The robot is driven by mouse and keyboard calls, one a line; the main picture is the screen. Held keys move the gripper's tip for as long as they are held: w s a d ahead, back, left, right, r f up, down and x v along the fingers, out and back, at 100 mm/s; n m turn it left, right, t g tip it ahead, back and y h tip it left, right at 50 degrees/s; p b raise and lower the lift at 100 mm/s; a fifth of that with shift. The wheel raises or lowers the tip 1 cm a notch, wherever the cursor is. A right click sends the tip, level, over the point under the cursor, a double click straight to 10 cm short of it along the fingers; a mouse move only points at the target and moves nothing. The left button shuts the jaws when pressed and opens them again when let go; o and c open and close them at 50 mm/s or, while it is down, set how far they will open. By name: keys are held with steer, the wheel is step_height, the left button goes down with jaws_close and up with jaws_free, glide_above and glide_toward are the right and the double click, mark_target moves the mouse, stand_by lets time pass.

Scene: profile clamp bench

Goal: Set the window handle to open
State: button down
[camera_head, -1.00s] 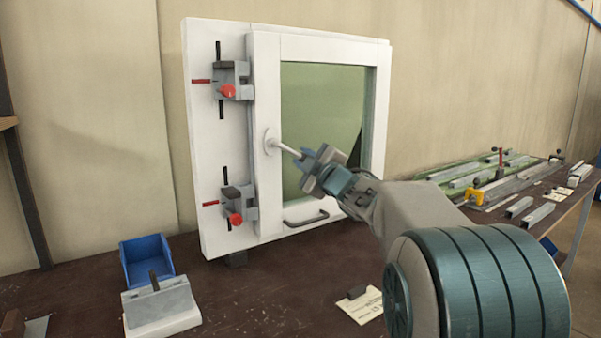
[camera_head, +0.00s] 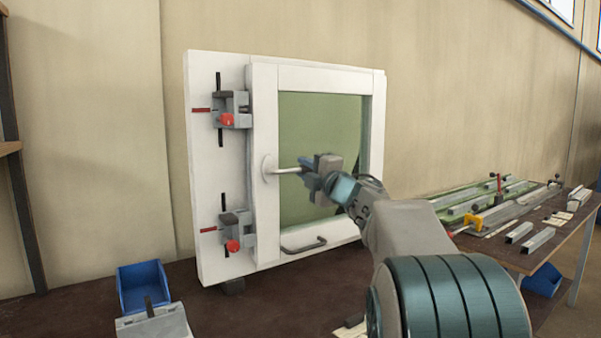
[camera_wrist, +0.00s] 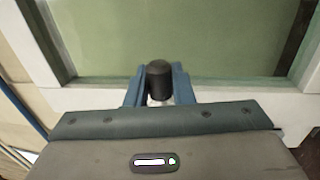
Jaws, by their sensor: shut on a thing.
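The white window (camera_head: 318,78) stands upright on the bench with its greenish pane facing me. Its handle (camera_head: 285,171) sits on the left side of the sash, with a round white base. The handle points to the right, about level, across the sash edge towards the pane. My gripper (camera_head: 312,172) is shut on the handle near its free end. In the wrist view my blue fingers (camera_wrist: 160,88) close on both sides of the handle's dark end (camera_wrist: 159,78). The gripped part of the handle is mostly hidden by my fingers.
Two grey clamps with red knobs, an upper one (camera_head: 232,110) and a lower one (camera_head: 236,231), sit left of the sash. A dark pull bar (camera_head: 304,245) is below the pane. A blue bin (camera_head: 143,286) is at lower left. A side table (camera_head: 540,235) with metal profiles stands right.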

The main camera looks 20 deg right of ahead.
stand_by(0.3)
steer(key=c, duration=1.3)
jaws_free()
steer(key=shift+s, duration=0.1)
steer(key=v, duration=1.3)
steer(key=shift+s, duration=0.3)
steer(key=shift+d+f, duration=0.1)
